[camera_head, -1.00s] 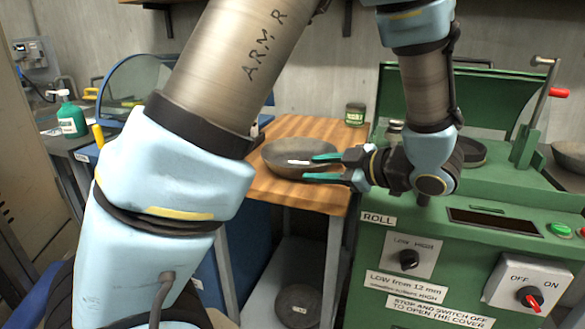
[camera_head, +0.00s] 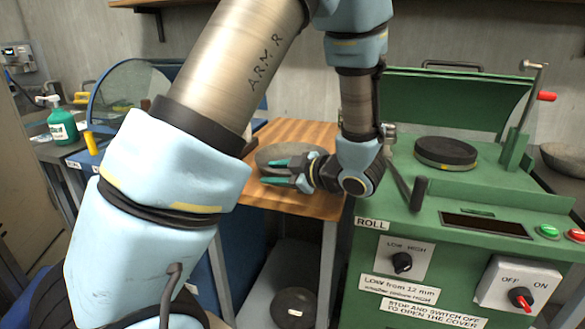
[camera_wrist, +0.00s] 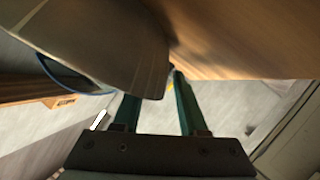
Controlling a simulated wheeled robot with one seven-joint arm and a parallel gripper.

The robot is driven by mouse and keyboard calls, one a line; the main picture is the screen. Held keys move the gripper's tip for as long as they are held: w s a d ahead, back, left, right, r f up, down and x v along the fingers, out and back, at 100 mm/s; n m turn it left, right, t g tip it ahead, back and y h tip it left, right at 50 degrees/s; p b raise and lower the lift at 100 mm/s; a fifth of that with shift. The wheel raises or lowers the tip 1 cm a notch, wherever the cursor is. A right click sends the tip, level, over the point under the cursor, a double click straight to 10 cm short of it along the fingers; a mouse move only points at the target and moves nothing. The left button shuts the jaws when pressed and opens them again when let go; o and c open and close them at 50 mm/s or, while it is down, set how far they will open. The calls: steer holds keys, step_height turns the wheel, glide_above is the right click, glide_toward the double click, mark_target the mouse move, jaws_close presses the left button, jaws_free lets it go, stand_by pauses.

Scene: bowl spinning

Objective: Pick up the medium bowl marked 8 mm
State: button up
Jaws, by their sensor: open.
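A grey-brown bowl (camera_head: 290,153) sits on the wooden tabletop (camera_head: 300,204) in the head view, partly hidden by my gripper. No mark on it is readable now. My gripper (camera_head: 275,172) is open at the bowl's near side, with its teal fingers pointing left. In the wrist view, the bowl (camera_wrist: 110,45) fills the upper left and covers the tip of the left finger. The right finger of my gripper (camera_wrist: 158,85) lies to the right of the bowl's edge. I cannot tell whether the wall is between the fingers or touches them.
The green machine (camera_head: 450,200) with a black round pad (camera_head: 446,152) stands close on the right. A dark bowl (camera_head: 293,304) with a white label lies on the lower shelf. Another bowl (camera_head: 566,161) is at the right edge. A green bottle (camera_head: 62,124) stands far left.

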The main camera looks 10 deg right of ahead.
jaws_close()
stand_by(1.4)
